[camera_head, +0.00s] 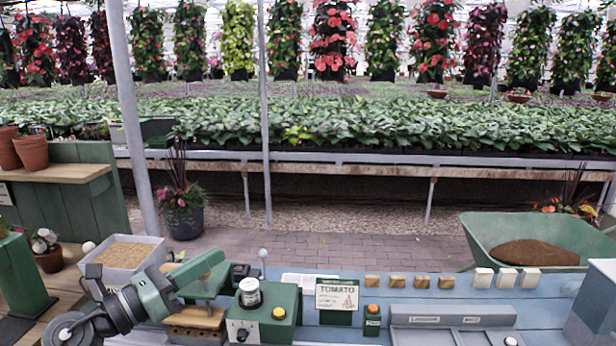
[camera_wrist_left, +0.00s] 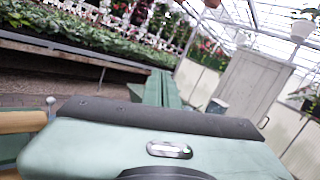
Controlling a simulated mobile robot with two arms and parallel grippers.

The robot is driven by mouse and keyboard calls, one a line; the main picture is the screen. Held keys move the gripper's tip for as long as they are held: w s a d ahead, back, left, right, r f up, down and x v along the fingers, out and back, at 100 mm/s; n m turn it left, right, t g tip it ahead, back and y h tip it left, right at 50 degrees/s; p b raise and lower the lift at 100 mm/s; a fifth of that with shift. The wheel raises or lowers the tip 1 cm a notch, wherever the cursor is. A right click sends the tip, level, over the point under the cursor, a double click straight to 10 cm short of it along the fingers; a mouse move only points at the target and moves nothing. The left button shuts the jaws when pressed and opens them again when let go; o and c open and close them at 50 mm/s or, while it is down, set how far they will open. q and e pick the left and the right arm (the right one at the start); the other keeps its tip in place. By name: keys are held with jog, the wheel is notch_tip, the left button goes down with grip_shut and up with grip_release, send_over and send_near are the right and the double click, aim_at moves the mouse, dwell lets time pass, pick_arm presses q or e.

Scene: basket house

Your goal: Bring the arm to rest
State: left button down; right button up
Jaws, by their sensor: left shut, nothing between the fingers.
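My left arm (camera_head: 140,300) comes in low at the left of the head view and reaches up and to the right. My left gripper (camera_head: 212,278) is over the left part of the blue bench and holds nothing. In the left wrist view its two green fingers (camera_wrist_left: 160,88) lie together, shut and empty, pointing away from the camera. Small stands close by make its outline hard to pick out in the head view. My right gripper does not show.
A grey bin (camera_head: 140,270) of tan grains stands beside my left arm. A TOMATO sign (camera_head: 337,298), several small blocks and a grey tray (camera_head: 450,322) stand farther right. A wheelbarrow (camera_head: 480,235) is behind the bench.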

pick_arm(q)
jog(key=s+a+f+n+y, duration=0.3)
jog(key=f+n+y, duration=0.35)
jog(key=n, duration=0.45)
jog(key=s+a+f+n+y, duration=0.3)
jog(key=f+n+y, duration=0.3)
jog(key=n, duration=0.6)
jog(key=s+a+f+n+y, duration=0.45)
jog(key=f+n, duration=0.35)
jog(key=n, duration=0.3)
jog(key=s+d+f+n+g+h, duration=0.25)
jog(key=s+d+f+g, duration=0.35)
jog(key=s, duration=0.5)
jog(key=s+d+f+n+g+h, duration=0.15)
jog(key=s+f+n+g, duration=0.25)
jog(key=s+f, duration=0.6)
notch_tip(320, 180, down, 25)
jog(key=s+g+y, duration=0.1)
jog(key=s+g, duration=0.1)
jog(key=s+a+f, duration=0.2)
jog(key=s+f, duration=1.3)
jog(key=s, duration=0.2)
jog(key=shift+a+f+g, duration=0.2)
jog(key=shift+a+g, duration=0.05)
jog(key=shift+g, duration=0.15)
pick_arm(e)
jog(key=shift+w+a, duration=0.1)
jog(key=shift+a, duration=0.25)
